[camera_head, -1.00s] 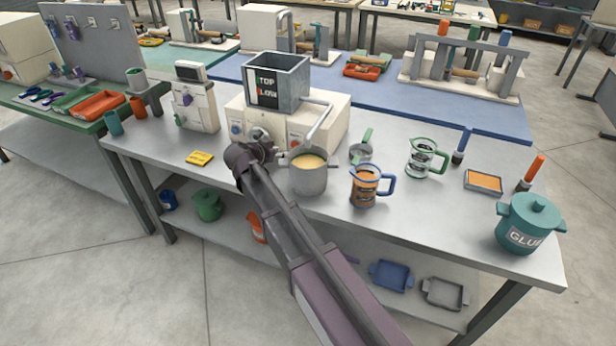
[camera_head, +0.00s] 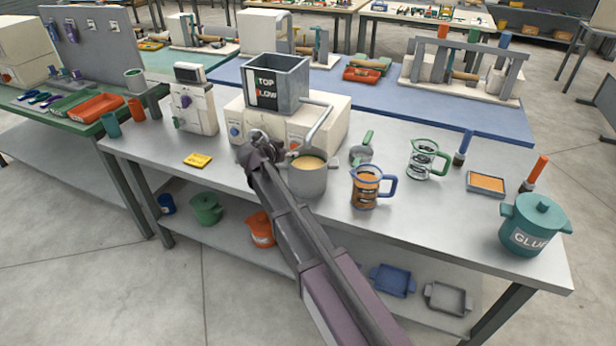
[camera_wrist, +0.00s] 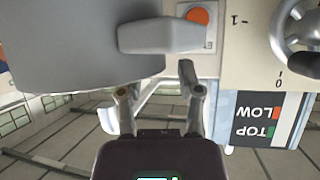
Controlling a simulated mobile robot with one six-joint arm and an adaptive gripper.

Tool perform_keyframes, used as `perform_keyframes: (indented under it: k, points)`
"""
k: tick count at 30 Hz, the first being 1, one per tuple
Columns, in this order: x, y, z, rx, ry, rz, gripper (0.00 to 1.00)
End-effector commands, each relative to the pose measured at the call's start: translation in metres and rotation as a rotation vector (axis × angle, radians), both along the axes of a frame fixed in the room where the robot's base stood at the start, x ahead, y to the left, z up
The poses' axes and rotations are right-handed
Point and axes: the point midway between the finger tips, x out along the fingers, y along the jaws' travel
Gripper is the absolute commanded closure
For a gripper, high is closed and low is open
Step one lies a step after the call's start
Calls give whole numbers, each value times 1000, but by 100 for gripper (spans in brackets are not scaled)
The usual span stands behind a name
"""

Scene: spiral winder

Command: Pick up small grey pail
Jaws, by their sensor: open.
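A grey pail (camera_head: 308,182) with yellow contents stands on the grey bench, in front of the cream machine with the hopper. My gripper (camera_head: 268,146) is at the pail's left, close to its rim, with the machine's front behind. In the wrist view, which looks upside down, a large grey body (camera_wrist: 70,50) with a stubby lug fills the upper left and seems to be the pail. The two fingertips (camera_wrist: 157,82) are apart just below the lug, with nothing between them. Exact contact cannot be told.
The machine's bent grey pipe (camera_head: 322,120) reaches down behind the pail. A blue-handled jug (camera_head: 365,190) stands close at right, with a small green-handled pan (camera_head: 361,154) behind. A yellow block (camera_head: 198,160) lies at left. A teal glue pot (camera_head: 533,226) stands at far right.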

Motion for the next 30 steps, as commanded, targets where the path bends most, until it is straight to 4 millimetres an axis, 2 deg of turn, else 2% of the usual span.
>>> perform_keyframes:
  k: [1, 7, 25, 26, 30]
  points:
    - [6, -3, -7, 1, 0, 0, 53]
    - [18, -11, -13, 1, 0, 0, 53]
    - [19, -12, -13, 1, -1, 0, 53]
    - [19, -12, -13, 1, -1, 0, 59]
    - [19, -12, -13, 1, -1, 0, 100]
